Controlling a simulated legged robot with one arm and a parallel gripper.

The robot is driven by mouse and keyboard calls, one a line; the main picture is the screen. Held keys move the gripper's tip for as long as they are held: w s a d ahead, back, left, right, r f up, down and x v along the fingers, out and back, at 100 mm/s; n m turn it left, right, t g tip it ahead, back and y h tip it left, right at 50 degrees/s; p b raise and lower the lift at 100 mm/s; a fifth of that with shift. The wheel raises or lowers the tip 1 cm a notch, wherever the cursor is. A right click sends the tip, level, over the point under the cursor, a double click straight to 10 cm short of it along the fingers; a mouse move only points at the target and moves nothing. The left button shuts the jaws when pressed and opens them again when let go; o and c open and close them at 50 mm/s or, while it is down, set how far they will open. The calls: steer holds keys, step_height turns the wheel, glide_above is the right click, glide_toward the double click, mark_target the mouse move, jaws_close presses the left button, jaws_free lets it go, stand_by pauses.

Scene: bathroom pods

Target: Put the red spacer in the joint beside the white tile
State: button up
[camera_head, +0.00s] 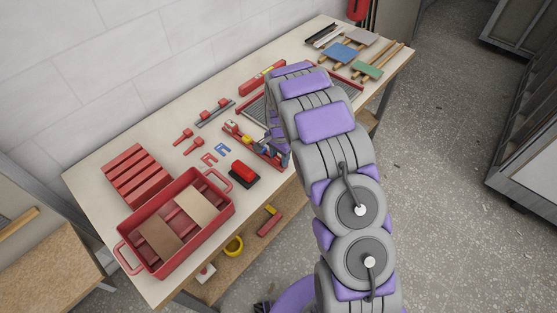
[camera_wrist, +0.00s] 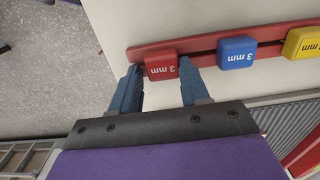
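A red spacer (camera_wrist: 161,67) marked "3 mm" sits on a red rail (camera_wrist: 205,44) in the wrist view. My gripper (camera_wrist: 160,75) has its two blue fingers on either side of that spacer. A narrow gap shows at the left finger; at the right finger I cannot tell whether it touches. The rail also shows in the head view (camera_head: 240,133), partly behind my arm, and my gripper (camera_head: 277,148) is small and hard to make out there. I cannot pick out a white tile or its joint in either view.
A blue spacer (camera_wrist: 236,53) and a yellow spacer (camera_wrist: 302,42) sit on the same rail, to the right. A grey ribbed board (camera_wrist: 287,122) lies near the gripper. A red crate (camera_head: 225,208) holding tiles and a red ribbed block (camera_head: 137,177) stand at the bench's left end.

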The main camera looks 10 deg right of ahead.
steer(key=shift+c, duration=0.7)
steer(key=shift+a, duration=0.8)
steer(key=c, duration=0.5)
steer(key=shift+d, duration=0.15)
steer(key=shift+c, duration=0.2)
steer(key=shift+d, duration=0.15)
